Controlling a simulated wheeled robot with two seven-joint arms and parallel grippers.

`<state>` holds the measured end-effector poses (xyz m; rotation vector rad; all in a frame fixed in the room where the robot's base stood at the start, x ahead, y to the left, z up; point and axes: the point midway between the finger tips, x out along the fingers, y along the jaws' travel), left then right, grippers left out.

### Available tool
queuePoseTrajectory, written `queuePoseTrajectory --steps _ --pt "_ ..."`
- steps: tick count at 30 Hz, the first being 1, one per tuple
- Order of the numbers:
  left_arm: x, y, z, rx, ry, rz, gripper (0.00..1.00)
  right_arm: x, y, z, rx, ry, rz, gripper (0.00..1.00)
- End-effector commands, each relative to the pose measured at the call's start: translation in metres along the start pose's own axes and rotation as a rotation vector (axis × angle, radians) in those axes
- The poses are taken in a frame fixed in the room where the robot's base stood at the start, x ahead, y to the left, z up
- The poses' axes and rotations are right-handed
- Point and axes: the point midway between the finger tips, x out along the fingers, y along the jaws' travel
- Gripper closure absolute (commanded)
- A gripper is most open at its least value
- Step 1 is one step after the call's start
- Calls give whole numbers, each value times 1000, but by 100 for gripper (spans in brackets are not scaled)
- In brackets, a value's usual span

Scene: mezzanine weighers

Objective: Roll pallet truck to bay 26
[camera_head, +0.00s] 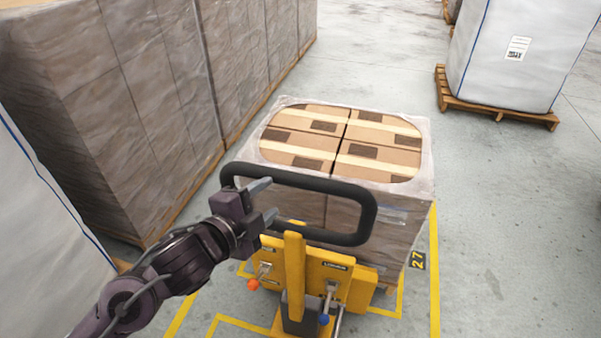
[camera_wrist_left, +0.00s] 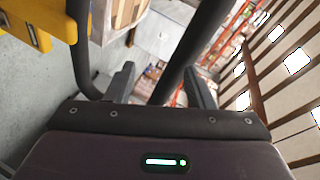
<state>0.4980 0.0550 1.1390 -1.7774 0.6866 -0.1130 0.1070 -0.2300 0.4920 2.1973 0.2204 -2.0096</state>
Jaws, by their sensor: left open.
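The yellow pallet truck (camera_head: 295,262) stands in front of me, with a black loop handle (camera_head: 310,182) at its top. A wrapped load of brown cartons (camera_head: 342,140) sits just beyond it. My left gripper (camera_head: 274,199) is open at the left side of the loop. In the left wrist view, a black handle bar (camera_wrist_left: 182,55) runs between the two open fingers; I cannot tell whether they touch it. A floor marking reads 27 (camera_head: 418,260), right of the load. I see no marking for bay 26. My right gripper is out of view.
A row of tall wrapped stacks (camera_head: 130,100) lines the left side. A white bulk bag (camera_head: 515,55) stands on a wooden pallet (camera_head: 490,110) at the back right. Yellow floor lines (camera_head: 434,285) edge the bay. Grey floor at right is clear.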

Motion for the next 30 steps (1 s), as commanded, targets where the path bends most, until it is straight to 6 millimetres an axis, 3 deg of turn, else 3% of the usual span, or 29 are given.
queuePoseTrajectory --steps 3,8,13,24,30 --pt "5 -12 -12 190 104 -32 51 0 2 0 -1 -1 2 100" --pt "7 -17 -20 302 172 -49 51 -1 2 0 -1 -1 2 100" --pt "22 -20 -25 307 180 -53 51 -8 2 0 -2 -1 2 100" --pt "74 -21 -34 305 178 -52 51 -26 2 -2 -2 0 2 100" --pt "83 -19 -35 306 178 -52 51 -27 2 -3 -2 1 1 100"
